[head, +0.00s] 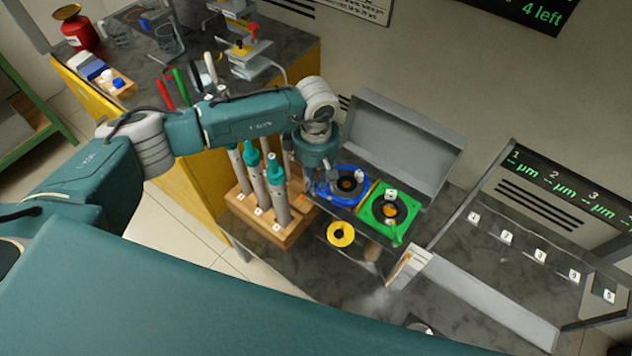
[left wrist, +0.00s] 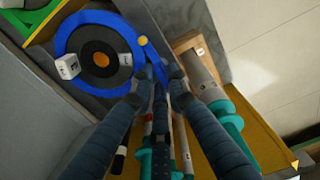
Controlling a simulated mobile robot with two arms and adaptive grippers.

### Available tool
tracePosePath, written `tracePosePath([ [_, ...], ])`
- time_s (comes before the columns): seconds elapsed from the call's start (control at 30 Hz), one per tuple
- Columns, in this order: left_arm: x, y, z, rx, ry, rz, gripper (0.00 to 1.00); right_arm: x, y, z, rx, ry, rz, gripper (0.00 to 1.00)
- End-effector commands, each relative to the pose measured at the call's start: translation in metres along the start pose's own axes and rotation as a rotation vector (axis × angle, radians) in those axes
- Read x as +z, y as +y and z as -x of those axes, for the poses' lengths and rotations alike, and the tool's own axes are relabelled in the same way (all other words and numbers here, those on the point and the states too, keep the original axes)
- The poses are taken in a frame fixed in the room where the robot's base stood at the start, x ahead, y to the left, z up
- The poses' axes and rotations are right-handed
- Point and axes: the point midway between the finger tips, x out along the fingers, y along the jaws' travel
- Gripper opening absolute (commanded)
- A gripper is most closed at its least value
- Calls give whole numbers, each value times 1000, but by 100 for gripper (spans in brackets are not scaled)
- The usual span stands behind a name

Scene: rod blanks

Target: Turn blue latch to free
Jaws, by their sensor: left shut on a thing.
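My left gripper (head: 323,187) reaches down at the ring's left edge in the head view. Its two fingers (left wrist: 156,76) are closed around the lever in the left wrist view. A small white marked cube (left wrist: 67,66) sits on the ring. My right gripper is not in view.
A green fixture (head: 376,222) stands right of the blue one, with a yellow ring (head: 341,234) in front. A wooden rack (head: 262,230) with several upright grey, teal-topped tools is close on the left. A grey raised panel (head: 410,130) stands behind.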

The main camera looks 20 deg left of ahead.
Motion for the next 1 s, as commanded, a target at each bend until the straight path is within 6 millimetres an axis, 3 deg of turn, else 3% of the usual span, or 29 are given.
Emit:
tracePosePath([
  [0.4, 0, 0, 1, 0, 0, -9, 0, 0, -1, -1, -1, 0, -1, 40],
  [0.43, 0, 0, 1, 0, 0, -9, 17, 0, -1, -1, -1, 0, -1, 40],
  [0.53, 0, 0, 1, 0, 0, -9, 34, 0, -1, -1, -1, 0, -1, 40],
  [0.87, 0, 0, 3, 1, 0, -8, 34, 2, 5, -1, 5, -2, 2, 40],
  [1.0, 0, 2, 19, 4, 1, -9, 34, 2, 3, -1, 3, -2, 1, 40],
])
